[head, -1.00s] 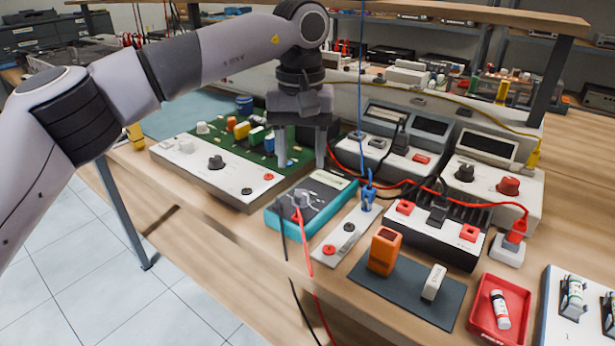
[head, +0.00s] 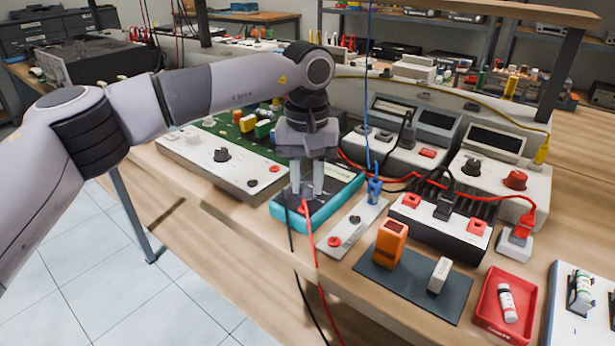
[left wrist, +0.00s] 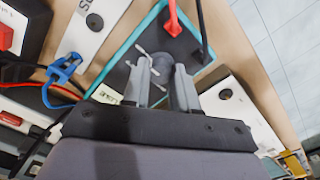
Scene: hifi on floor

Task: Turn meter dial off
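The meter (head: 336,208), a dark box with a teal rim, lies on the bench under my left gripper (head: 307,192). The meter also shows in the left wrist view (left wrist: 119,52), with red and black leads plugged in at one end. Its round grey dial (left wrist: 163,64) lies between the fingertips of my left gripper (left wrist: 162,70) in that view. The fingers are apart and point down at the dial. I cannot tell whether they touch it. In the head view the fingers largely hide the dial. My right gripper is not in view.
A white panel with a green circuit board (head: 222,172) stands left of the meter. A narrow strip with terminals (head: 345,228) and a blue plug (head: 374,190) lies to its right. An orange device (head: 389,243) stands on a dark mat. Red and black leads hang over the front edge.

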